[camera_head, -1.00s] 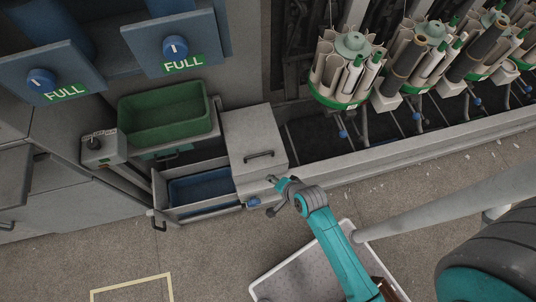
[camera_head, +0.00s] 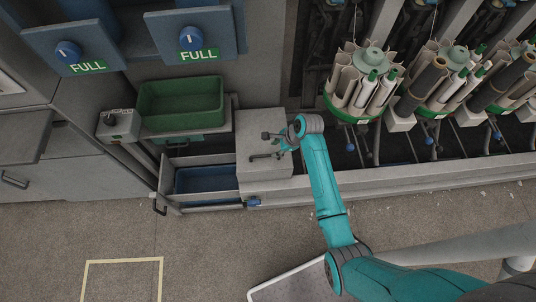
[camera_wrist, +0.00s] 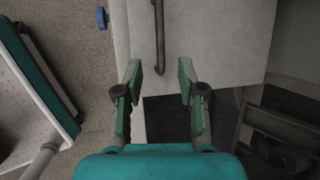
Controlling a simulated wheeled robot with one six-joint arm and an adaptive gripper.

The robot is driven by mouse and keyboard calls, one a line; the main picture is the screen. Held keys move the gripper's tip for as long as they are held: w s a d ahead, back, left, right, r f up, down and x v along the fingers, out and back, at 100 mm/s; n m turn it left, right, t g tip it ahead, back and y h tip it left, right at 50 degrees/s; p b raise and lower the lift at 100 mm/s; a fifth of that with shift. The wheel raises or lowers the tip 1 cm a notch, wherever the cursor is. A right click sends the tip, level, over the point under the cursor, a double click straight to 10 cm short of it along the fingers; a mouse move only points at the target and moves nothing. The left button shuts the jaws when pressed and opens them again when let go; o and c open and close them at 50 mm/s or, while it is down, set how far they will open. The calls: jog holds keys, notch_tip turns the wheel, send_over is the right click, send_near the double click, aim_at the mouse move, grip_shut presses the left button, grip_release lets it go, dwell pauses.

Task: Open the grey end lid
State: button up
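The grey end lid (camera_head: 255,124) is a light grey panel on the machine's end, right of the drawers in the head view. It looks closed. Its dark bar handle (camera_head: 259,156) is partly covered by my gripper (camera_head: 272,142), which is over the lid. In the wrist view, the lid (camera_wrist: 215,40) fills the upper middle, and the handle (camera_wrist: 159,40) runs down from the top edge. My gripper (camera_wrist: 159,80) shows there with two green fingers apart and nothing between them. The handle's lower end lies just beyond the fingertips; contact cannot be told.
A blue bin (camera_head: 205,179) sits in an open drawer left of the lid, with a green bin (camera_head: 180,103) above. A blue knob (camera_head: 254,202) sits below the lid. Yarn-tube carriers (camera_head: 362,85) stand right. A white-rimmed tray (camera_head: 290,281) lies near my arm.

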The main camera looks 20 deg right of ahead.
aim_at(265, 155)
jog(key=x, duration=0.9)
jog(key=shift+a+f, duration=0.1)
grip_shut()
